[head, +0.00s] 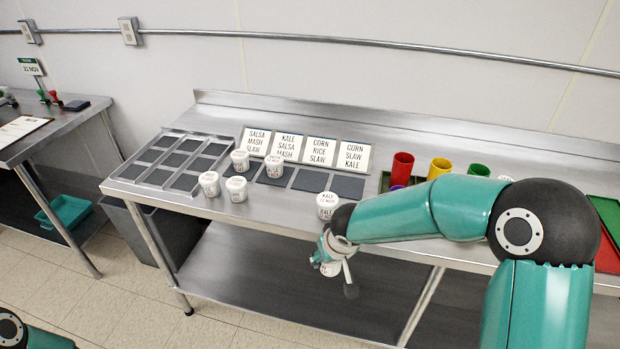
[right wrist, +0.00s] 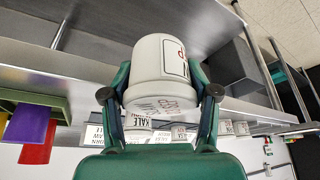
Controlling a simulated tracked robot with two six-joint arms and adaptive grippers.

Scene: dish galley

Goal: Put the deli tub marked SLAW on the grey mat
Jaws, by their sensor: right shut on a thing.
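My right gripper (head: 334,256) is shut on a white deli tub (head: 330,269), held in front of the bench edge. In the right wrist view the held tub (right wrist: 162,72) fills the space between the fingers; its label is only partly visible and I cannot read its name. Another white tub (head: 327,205), marked KALE, stands near the bench edge. Several more white tubs (head: 209,184) stand at left, their names too small to read surely. Dark grey mats (head: 310,180) lie in a row below the cards. My left gripper is out of view.
A compartmented metal rack (head: 178,163) is at left. Red, yellow and green cups (head: 402,166) stand at right behind my arm. The two right-hand mats look bare.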

